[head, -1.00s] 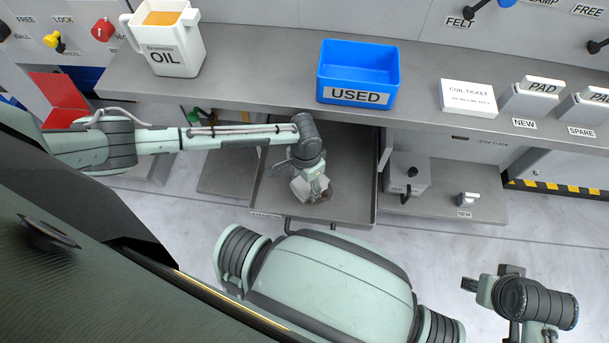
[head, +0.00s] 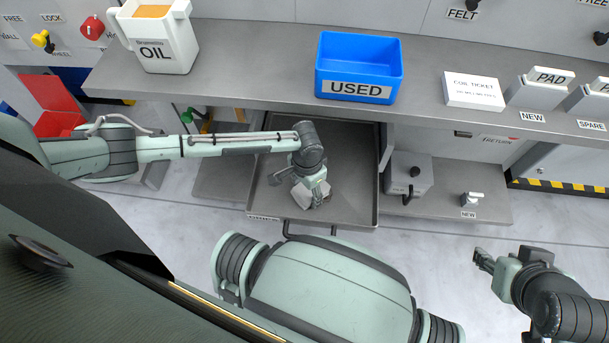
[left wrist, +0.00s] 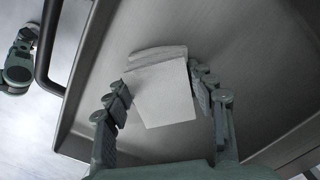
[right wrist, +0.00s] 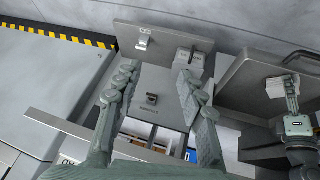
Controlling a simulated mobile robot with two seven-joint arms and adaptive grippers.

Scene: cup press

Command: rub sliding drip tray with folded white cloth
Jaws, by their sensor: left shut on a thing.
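The sliding drip tray (head: 350,185) is pulled out below the bench, a wide shallow grey tray with a raised rim and a dark front handle. My left gripper (head: 316,196) is down inside it, shut on the folded white cloth (head: 304,194). In the left wrist view the cloth (left wrist: 160,92) sits between the two fingers over the tray floor (left wrist: 240,60). I cannot tell whether it touches the floor. My right gripper (head: 482,260) is out over the floor at the lower right, away from the tray. In the right wrist view its fingers (right wrist: 160,90) are apart with nothing between them.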

